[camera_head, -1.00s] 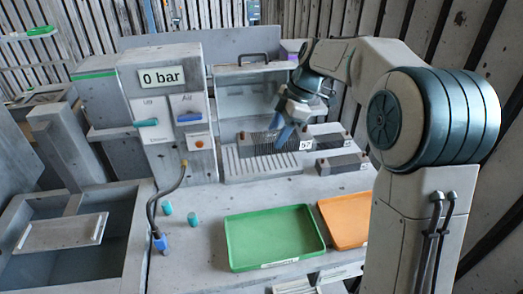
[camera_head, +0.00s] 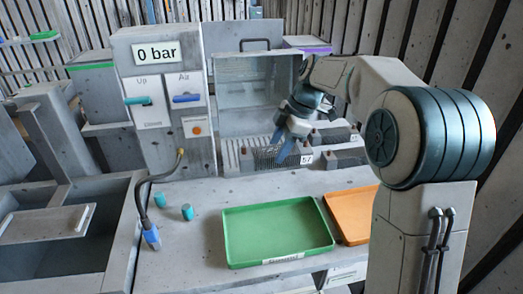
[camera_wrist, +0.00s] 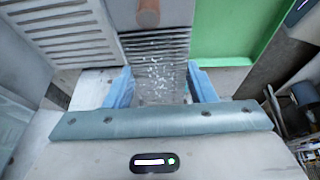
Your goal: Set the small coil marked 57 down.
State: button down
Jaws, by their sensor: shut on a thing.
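The small coil (camera_head: 268,158) is a grey ribbed block with a white tag reading 57 (camera_head: 306,158) at its right end. My gripper (camera_head: 290,148) is shut on it with blue fingers. In the wrist view the coil (camera_wrist: 158,62) lies between the two blue fingers of my gripper (camera_wrist: 160,86), and a copper-coloured round end shows at the top. In the head view the coil appears in front of the slatted rack (camera_head: 232,160). Whether it touches anything below cannot be told.
Two similar dark blocks (camera_head: 347,157) stand right of the coil. A green tray (camera_head: 232,240) and an orange tray (camera_head: 350,222) lie in front. Two teal caps (camera_head: 187,212) and a hose (camera_head: 140,208) are at left. The panel (camera_head: 155,52) reads 0 bar. Bare bench lies between.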

jog(key=w+a+p, duration=0.3)
jog(key=w+p, duration=0.2)
jog(key=w, duration=0.4)
jog(key=w+a+p, duration=0.2)
jog(key=w+p, duration=0.4)
jog(key=w, duration=0.3)
jog(key=f, duration=0.6)
jog(key=shift+w+a+f, duration=0.1)
jog(key=shift+w+a, duration=0.05)
jog(key=shift+w, duration=0.05)
jog(key=shift+w+a+f+p, duration=0.1)
jog(key=shift+w+f+p, duration=0.15)
jog(key=shift+f+p, duration=0.2)
jog(key=shift+f+b, duration=0.5)
jog(key=shift+f, duration=0.05)
